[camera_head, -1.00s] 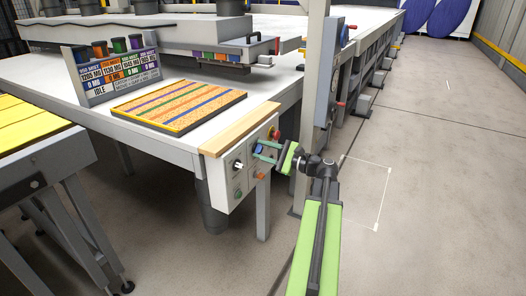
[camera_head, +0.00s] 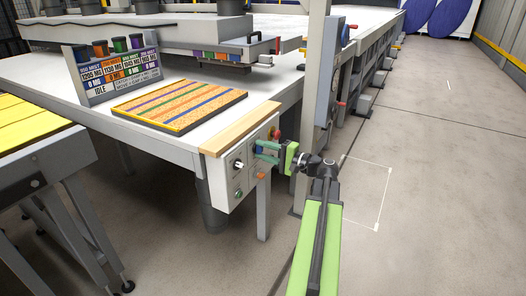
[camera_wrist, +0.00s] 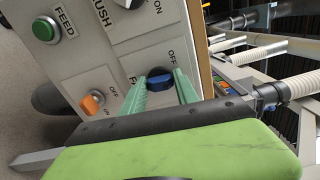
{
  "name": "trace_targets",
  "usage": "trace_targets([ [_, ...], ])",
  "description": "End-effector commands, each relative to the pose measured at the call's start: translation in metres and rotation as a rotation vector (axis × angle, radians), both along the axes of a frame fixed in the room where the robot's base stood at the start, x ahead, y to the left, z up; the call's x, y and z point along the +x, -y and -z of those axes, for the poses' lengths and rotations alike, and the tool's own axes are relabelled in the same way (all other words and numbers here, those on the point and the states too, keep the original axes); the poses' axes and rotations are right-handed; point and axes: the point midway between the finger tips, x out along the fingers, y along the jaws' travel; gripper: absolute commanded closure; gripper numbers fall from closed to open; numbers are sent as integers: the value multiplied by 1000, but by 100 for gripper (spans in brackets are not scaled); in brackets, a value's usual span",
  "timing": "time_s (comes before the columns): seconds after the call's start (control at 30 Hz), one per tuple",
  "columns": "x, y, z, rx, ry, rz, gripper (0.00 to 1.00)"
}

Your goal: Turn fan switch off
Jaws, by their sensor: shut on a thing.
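The fan switch is a blue knob (camera_wrist: 160,81) on a light grey control panel (camera_wrist: 70,67). An OFF label is beside it, and a label starting with F is partly covered by a finger. The panel (camera_head: 224,180) also shows in the head view, on the front corner of the white table. My gripper (camera_wrist: 161,88) has its green fingers on both sides of the blue knob, shut on it. In the head view my gripper (camera_head: 263,152) reaches the panel from the right. I cannot tell exactly which mark the knob points at.
Near the knob are an orange switch (camera_wrist: 93,101), a green FEED button (camera_wrist: 44,30) and, in the head view, a red button (camera_head: 276,134). A grey post (camera_head: 312,100) stands close behind my gripper. The floor at right is clear.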

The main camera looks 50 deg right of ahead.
Motion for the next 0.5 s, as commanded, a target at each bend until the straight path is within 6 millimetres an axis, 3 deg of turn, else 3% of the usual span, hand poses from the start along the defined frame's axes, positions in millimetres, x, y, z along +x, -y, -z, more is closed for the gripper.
trace_targets([
  [0.5, -1, 0, 2, -473, 114, -1, 100],
])
